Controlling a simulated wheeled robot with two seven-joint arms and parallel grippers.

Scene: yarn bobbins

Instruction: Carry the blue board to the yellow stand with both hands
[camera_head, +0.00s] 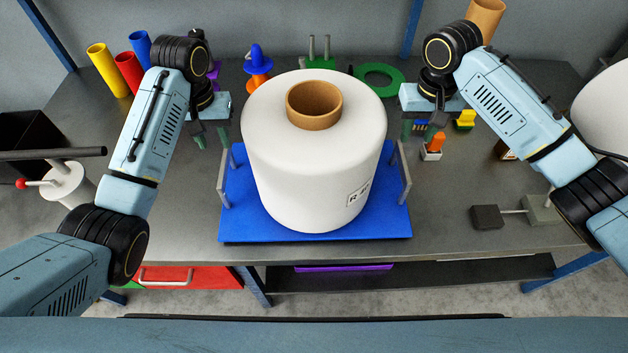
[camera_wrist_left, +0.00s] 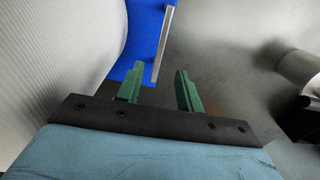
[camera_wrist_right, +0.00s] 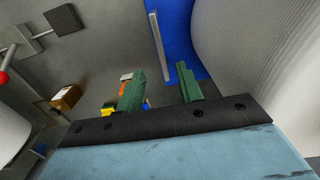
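The blue board (camera_head: 232,229) lies on the dark table with a large white bobbin (camera_head: 310,170) standing upright on it. A grey upright handle rises at each side: a left handle (camera_head: 222,186) and a right handle (camera_head: 405,180). My left gripper (camera_head: 211,138) is open and empty above the board's left side; in the left wrist view the left handle (camera_wrist_left: 162,45) shows beyond the open fingers. My right gripper (camera_head: 420,132) is open and empty above the right side; in the right wrist view the right handle (camera_wrist_right: 158,45) shows beyond the fingers. I cannot identify a yellow stand.
Yellow, red and blue cylinders (camera_head: 125,68) stand at the back left. A green ring (camera_head: 380,79) lies behind the bobbin. An orange-topped block (camera_head: 434,147) and a yellow piece (camera_head: 465,120) sit near my right gripper. Dark weights (camera_head: 487,217) lie at the right front.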

